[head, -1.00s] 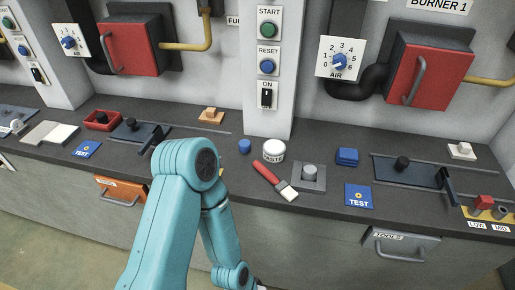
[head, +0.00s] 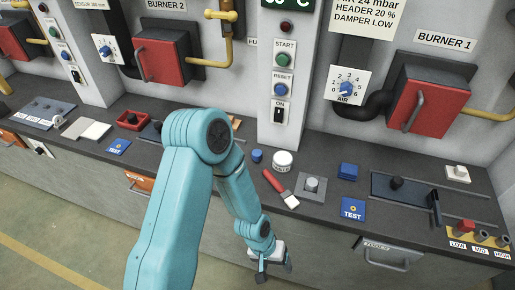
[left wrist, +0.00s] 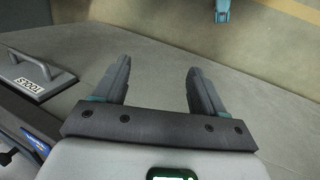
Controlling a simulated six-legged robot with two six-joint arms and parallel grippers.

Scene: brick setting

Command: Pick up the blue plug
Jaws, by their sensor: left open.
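A small blue cylinder (head: 257,155), which looks like the blue plug, stands on the dark counter left of a white paste jar (head: 282,161). My left gripper (head: 275,273) hangs in front of the counter, below its front edge, well apart from the blue cylinder. In the left wrist view its two fingers (left wrist: 159,70) are spread with nothing between them. The plug does not show in the left wrist view. My right gripper is not in view.
A drawer handle (head: 383,261) sticks out from the front below.

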